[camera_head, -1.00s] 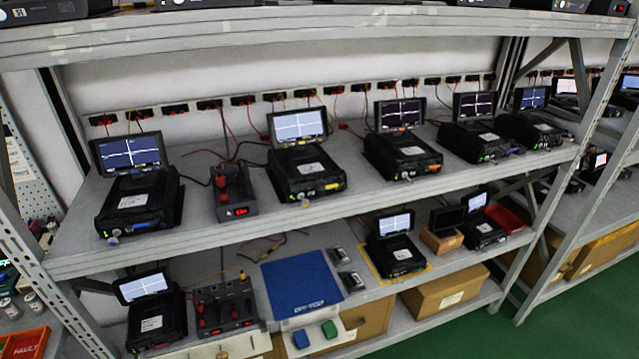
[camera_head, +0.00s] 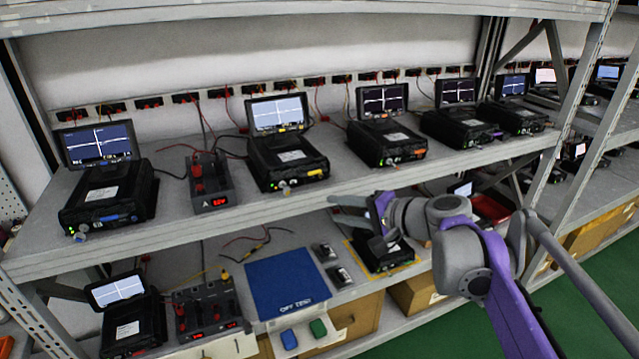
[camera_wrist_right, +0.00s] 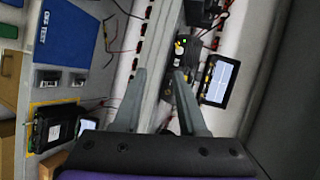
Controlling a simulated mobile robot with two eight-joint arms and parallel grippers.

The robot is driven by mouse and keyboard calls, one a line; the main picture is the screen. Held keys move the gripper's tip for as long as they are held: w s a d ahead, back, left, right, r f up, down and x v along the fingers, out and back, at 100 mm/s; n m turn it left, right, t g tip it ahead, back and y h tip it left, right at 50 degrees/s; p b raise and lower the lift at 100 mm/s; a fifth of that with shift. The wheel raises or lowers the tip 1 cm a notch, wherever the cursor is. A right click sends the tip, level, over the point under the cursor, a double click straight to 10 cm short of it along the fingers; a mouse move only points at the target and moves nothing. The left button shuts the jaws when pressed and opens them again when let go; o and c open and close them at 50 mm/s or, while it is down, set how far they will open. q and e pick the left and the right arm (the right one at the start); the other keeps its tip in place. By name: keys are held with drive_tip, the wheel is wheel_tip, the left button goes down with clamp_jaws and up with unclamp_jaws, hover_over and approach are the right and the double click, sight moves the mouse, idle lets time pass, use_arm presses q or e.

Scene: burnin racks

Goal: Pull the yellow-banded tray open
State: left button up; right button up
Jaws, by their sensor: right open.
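On the upper shelf stands a black test unit with a yellow mark (camera_head: 316,172) on its front edge and a light screen (camera_head: 277,113) behind it. Its front looks closed, and I cannot make out a separate tray. My right gripper (camera_head: 340,209) is open and empty, in front of and below the upper shelf edge, to the lower right of that unit. In the right wrist view the open fingers (camera_wrist_right: 160,75) point toward the shelf edge, with a black unit (camera_wrist_right: 181,60) with yellow bits and a light screen (camera_wrist_right: 218,82) just beyond. My left gripper is not in view.
Neighbouring units carry blue (camera_head: 117,218) and orange (camera_head: 391,152) marks. A red-knobbed supply (camera_head: 212,190) stands left of the yellow-marked unit. Below are a blue mat (camera_head: 290,280) and a unit in a yellow outline (camera_head: 375,262), partly behind my right arm. Green floor (camera_head: 500,335) lies front right.

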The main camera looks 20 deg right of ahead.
sight(316, 173)
drive_tip(key=w+d+r+m+t, duration=0.2)
drive_tip(key=w+d+r, duration=0.1)
drive_tip(key=d+r, duration=0.1)
drive_tip(key=x, duration=1)
drive_tip(key=shift+w+f+b, duration=0.15)
drive_tip(key=shift+w+b, duration=0.05)
drive_tip(key=shift+b, duration=0.15)
clamp_jaws()
idle(0.8)
